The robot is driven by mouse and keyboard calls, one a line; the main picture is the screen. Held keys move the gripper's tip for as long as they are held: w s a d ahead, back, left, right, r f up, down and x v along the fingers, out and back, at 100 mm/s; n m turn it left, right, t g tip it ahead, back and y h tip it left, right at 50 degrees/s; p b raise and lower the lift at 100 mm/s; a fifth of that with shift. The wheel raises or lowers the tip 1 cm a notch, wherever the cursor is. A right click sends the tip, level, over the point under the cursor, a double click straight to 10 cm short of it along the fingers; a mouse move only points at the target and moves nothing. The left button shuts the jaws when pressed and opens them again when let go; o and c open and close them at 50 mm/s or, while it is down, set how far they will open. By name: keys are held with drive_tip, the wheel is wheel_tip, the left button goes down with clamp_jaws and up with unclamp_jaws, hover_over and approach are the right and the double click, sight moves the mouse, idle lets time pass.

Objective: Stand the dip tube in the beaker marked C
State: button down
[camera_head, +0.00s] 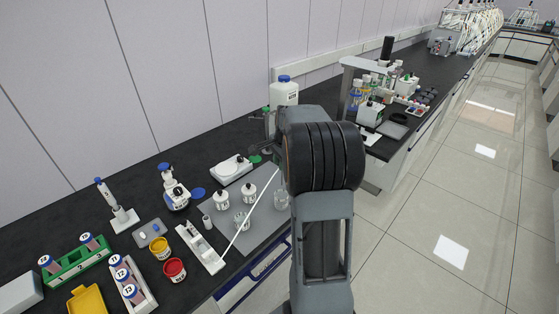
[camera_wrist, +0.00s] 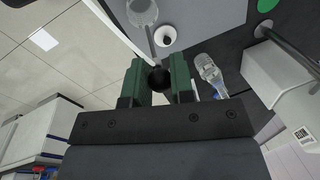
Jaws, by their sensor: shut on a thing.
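A long thin white rod, which looks like the dip tube (camera_head: 251,212), slants in the head view from beside my arm down to the lower left. My gripper (camera_wrist: 158,82) is shut in the wrist view on a dark round end, with a thin grey shaft running up from it. A glass beaker rim (camera_wrist: 142,12) lies beyond the jaws in the wrist view. No letter C is readable.
The grey mat (camera_head: 262,222) also holds white jars (camera_head: 221,199). Left of it are a white tray (camera_head: 200,247), a yellow tub (camera_head: 160,249) and a red tub (camera_head: 174,270). A blue-capped bottle (camera_head: 285,91) stands behind my arm. Floor is clear right of the bench.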

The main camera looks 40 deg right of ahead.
drive_tip(key=shift+f+b, duration=3.6)
drive_tip(key=shift+f, duration=1.7)
drive_tip(key=shift+c, duration=2.1)
unclamp_jaws()
drive_tip(key=shift+r, duration=0.1)
drive_tip(key=shift+r+p, duration=2.8)
drive_tip(key=shift+r, duration=0.65)
